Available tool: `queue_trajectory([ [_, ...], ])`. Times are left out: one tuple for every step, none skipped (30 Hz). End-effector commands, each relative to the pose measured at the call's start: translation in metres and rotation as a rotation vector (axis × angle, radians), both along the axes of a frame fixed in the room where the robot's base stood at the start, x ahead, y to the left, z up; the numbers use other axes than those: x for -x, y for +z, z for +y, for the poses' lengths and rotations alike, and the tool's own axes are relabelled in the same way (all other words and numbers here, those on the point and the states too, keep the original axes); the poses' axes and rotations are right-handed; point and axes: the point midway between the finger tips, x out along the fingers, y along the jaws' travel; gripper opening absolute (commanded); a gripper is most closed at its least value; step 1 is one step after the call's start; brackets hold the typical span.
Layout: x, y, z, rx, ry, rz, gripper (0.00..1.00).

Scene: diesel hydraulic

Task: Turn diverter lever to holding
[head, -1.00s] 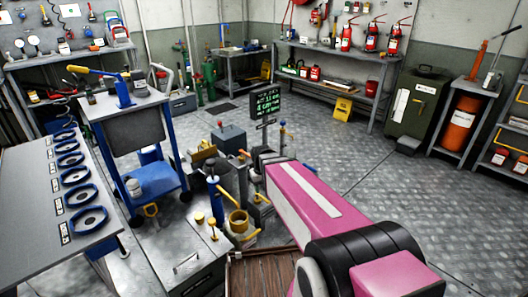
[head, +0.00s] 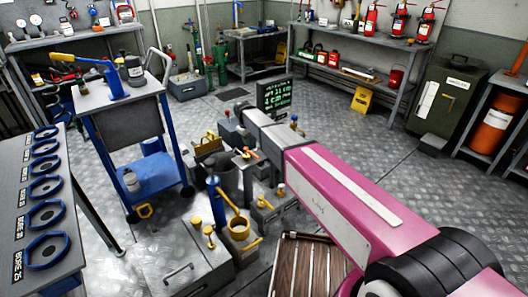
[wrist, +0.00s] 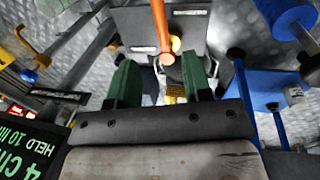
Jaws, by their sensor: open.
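An orange lever (wrist: 160,28) rises from a grey block (wrist: 190,28) just beyond my gripper (wrist: 158,72) in the wrist view. My gripper's two green fingers are spread apart, and the lever lies ahead of the gap between them, with no contact visible. In the head view an orange-red handle (head: 249,153) stands on the grey rig, just left of my arm's end. I cannot read a label that names the diverter lever or its holding position. My fingertips are hidden or too small to make out in the head view.
A screen with green text (head: 273,96) stands behind my arm. A blue hand pump (head: 217,202), a brass-coloured cup (head: 239,229) and other valves crowd the rig. A blue cart (head: 155,178) is left of it. The floor to the right is open.

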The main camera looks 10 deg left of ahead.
Motion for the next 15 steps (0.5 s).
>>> queue_trajectory([
  [-0.001, -0.004, 0.0, 0.001, 0.001, 0.001, 0.45],
  [-0.001, -0.007, -0.001, 0.001, 0.0, 0.001, 0.45],
  [-0.002, -0.011, -0.002, 0.001, 0.0, 0.001, 0.45],
  [-0.003, -0.015, -0.002, 0.001, 0.0, 0.001, 0.45],
  [-0.003, -0.02, -0.003, 0.001, -0.001, 0.0, 0.45],
  [-0.004, -0.027, -0.004, 0.0, -0.001, 0.001, 0.45],
  [-0.005, -0.032, -0.004, 0.001, -0.001, 0.002, 0.45],
  [-0.006, -0.038, -0.005, 0.001, -0.001, 0.002, 0.45],
  [-0.008, -0.045, -0.006, 0.001, -0.001, 0.002, 0.45],
  [-0.009, -0.05, -0.007, 0.001, -0.002, 0.002, 0.45],
  [-0.009, -0.056, -0.007, 0.0, -0.002, 0.001, 0.45],
  [-0.011, -0.063, -0.008, 0.001, -0.002, 0.002, 0.45],
  [-0.011, -0.068, -0.009, 0.001, -0.002, 0.002, 0.45],
  [-0.012, -0.072, -0.01, 0.001, -0.002, 0.002, 0.45],
  [-0.013, -0.078, -0.01, 0.0, -0.002, 0.001, 0.45],
])
